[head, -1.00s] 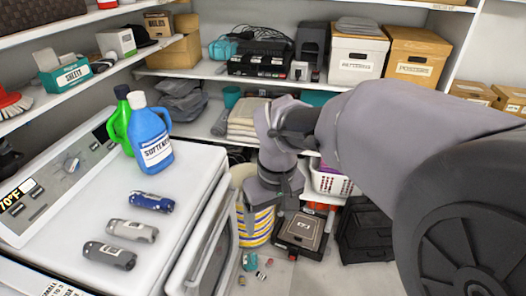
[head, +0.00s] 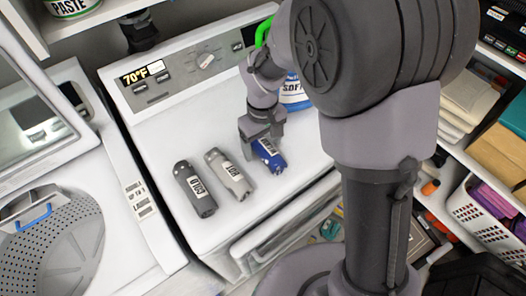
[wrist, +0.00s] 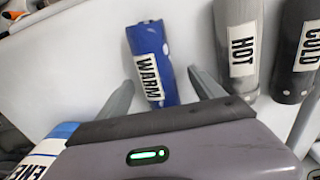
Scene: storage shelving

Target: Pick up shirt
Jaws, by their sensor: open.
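I cannot make out a shirt in either current view. In the wrist view my open, empty gripper (wrist: 162,88) has one finger on each side of the lower end of the blue canister (wrist: 150,55), which is labelled WARM. I cannot tell how deep the canister sits between the fingers. Folded cloths (head: 470,97) lie on a shelf at the right edge of the head view.
A light grey HOT canister (head: 229,174) and a dark grey COLD canister (head: 195,189) lie beside the blue one. A softener bottle (head: 294,92) stands behind my arm. An open washer drum (head: 85,250) is at left. A white basket (head: 478,218) is at lower right.

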